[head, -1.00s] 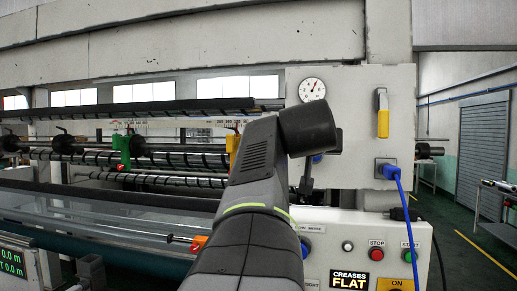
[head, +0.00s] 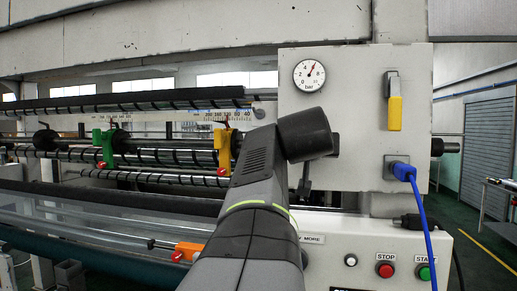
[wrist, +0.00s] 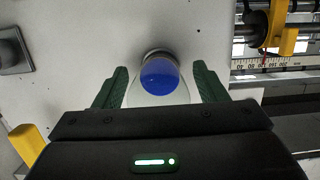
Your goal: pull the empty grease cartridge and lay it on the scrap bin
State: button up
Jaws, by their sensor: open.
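The grease cartridge (wrist: 160,80) shows in the wrist view as a round blue end with a pale body around it, at a dark ring on the white machine panel. My gripper (wrist: 160,70) is open, with one green finger on each side of the cartridge. Small gaps show between the fingers and the cartridge, so it is not gripped. In the head view my arm covers the cartridge and the gripper's fingers. I cannot see a scrap bin in either view.
The white panel (head: 350,110) carries a pressure gauge (head: 309,75), a yellow handle (head: 394,110) and a blue plug with cable (head: 402,171). Stop (head: 385,270) and start buttons sit below. Rollers with green and yellow holders (head: 223,145) lie to the left.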

jog(key=shift+s+a+r, duration=0.1)
jog(key=shift+s, duration=0.1)
jog(key=shift+c, duration=0.6)
jog(key=c, duration=1.1)
jog(key=shift+o, duration=0.2)
jog(key=shift+f+b+v, duration=0.15)
jog(key=shift+b+v, duration=0.15)
jog(key=shift+v, duration=0.4)
jog(key=shift+f+b+v, duration=0.15)
jog(key=shift+b+v, duration=0.1)
jog(key=shift+v, duration=0.45)
jog(key=shift+s, duration=0.1)
jog(key=shift+b+v, duration=0.35)
jog(key=shift+v, duration=0.6)
jog(key=shift+s+f, duration=0.1)
jog(key=shift+f, duration=0.2)
